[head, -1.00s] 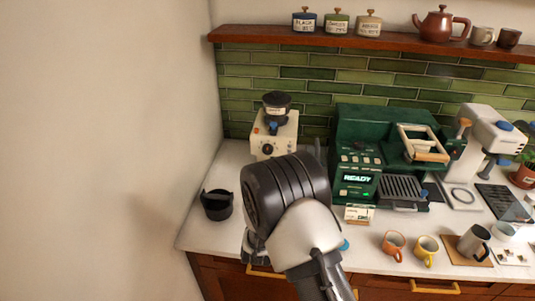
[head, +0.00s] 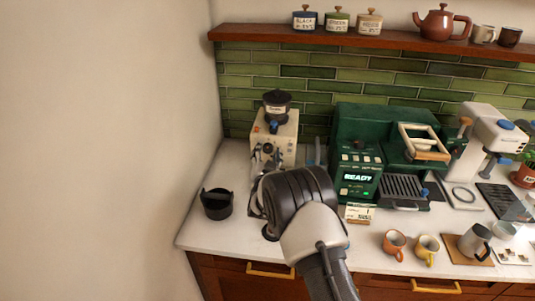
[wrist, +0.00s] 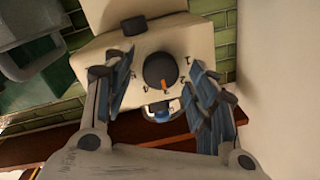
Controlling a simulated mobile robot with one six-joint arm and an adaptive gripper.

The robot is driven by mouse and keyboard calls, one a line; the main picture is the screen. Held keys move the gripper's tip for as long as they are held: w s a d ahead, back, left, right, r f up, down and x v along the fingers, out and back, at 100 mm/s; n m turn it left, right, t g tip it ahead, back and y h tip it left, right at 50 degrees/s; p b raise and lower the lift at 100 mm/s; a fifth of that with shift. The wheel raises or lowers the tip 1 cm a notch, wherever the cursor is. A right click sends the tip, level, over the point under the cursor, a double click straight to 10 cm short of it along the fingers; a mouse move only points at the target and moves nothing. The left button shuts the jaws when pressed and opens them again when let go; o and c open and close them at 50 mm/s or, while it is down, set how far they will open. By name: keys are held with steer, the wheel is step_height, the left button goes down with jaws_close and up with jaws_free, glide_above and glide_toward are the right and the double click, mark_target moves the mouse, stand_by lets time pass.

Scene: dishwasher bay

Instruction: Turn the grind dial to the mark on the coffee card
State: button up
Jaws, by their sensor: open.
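The cream grinder (head: 288,131) with a black hopper stands at the back left of the counter in the head view. Its dark round grind dial (wrist: 160,70) shows in the wrist view, with an orange pointer and marks around it on the cream face. My gripper (wrist: 158,86) is open, with one blue-padded finger on each side of the dial, apart from it. In the head view my gripper (head: 265,160) is at the grinder's front and hides part of it. A small card (head: 360,214) stands before the green coffee machine; its writing is too small to read.
The green coffee machine (head: 358,120) stands right of the grinder. A black cup-like container (head: 216,205) sits to the left, near the wall. Orange (head: 394,244) and yellow (head: 426,248) mugs stand at the front right. A shelf (head: 380,42) runs above.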

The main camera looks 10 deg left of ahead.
steer(key=c, duration=1.1)
steer(key=shift+n, duration=0.3)
steer(key=n+b, duration=0.3)
steer(key=shift+n, duration=0.3)
steer(key=n+b, duration=0.1)
steer(key=n, duration=0.3)
steer(key=shift+r+g, duration=0.1)
steer(key=shift+g, duration=0.2)
steer(key=n, duration=0.4)
steer(key=shift+a+r+n+h, duration=0.1)
steer(key=shift+n+h, duration=0.2)
steer(key=n+p, duration=0.1)
steer(key=n, duration=0.3)
steer(key=shift+h, duration=0.3)
steer(key=shift+n+p, duration=0.3)
